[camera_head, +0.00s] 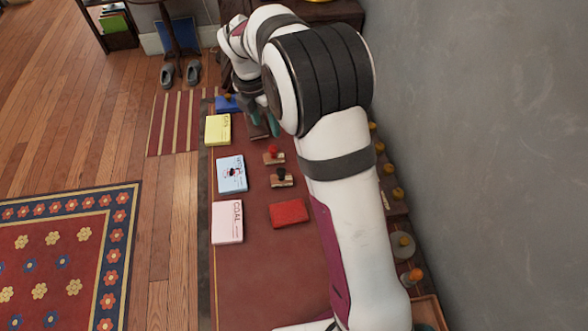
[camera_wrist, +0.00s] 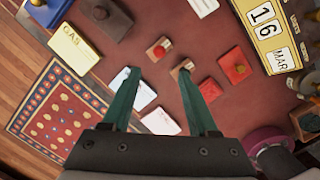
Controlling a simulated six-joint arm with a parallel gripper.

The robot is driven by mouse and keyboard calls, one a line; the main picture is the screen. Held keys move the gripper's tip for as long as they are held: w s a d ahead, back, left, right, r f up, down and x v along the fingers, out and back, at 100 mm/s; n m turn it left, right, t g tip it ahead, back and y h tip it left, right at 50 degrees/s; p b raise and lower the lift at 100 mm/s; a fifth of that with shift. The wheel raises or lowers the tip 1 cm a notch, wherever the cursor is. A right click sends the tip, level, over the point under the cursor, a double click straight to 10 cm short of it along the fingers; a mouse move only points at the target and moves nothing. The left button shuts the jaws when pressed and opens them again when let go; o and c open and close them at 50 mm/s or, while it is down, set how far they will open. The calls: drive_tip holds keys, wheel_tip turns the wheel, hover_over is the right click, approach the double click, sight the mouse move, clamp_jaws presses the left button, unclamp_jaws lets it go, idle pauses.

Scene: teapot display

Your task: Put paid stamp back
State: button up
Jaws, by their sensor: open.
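Two small wooden-based stamps stand on the dark red table. One has a red knob (camera_head: 273,154) and the other a black knob (camera_head: 281,178); I cannot tell which is the paid stamp. In the wrist view, the red-knobbed stamp (camera_wrist: 159,49) lies just beyond the gap between my fingers. The other stamp (camera_wrist: 182,66) shows near the right fingertip. My gripper (camera_wrist: 158,72) is open, its green fingers wide apart with nothing held between them. In the head view, my gripper is partly hidden behind my arm, beyond the stamps and over the dark pad (camera_head: 257,131).
Yellow GAS (camera_head: 217,129), light blue (camera_head: 231,174) and pink COAL (camera_head: 227,221) papers line the table's left side. A red pad (camera_head: 289,213) lies near the stamps, a blue pad (camera_head: 227,104) at the far end. A yellow calendar (camera_wrist: 268,35) stands at upper right.

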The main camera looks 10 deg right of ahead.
drive_tip(key=s+d+r+m+g+y, duration=0.15)
drive_tip(key=s+r+m, duration=0.25)
drive_tip(key=s+m, duration=0.4)
drive_tip(key=s+d+r+m+t, duration=0.1)
drive_tip(key=s+d+r+m, duration=0.25)
drive_tip(key=s+m, duration=0.4)
drive_tip(key=s+m+g+y, duration=0.1)
drive_tip(key=s+m, duration=1.6)
drive_tip(key=s, duration=0.1)
drive_tip(key=shift+s+a+f, duration=0.2)
drive_tip(key=shift+f, duration=0.05)
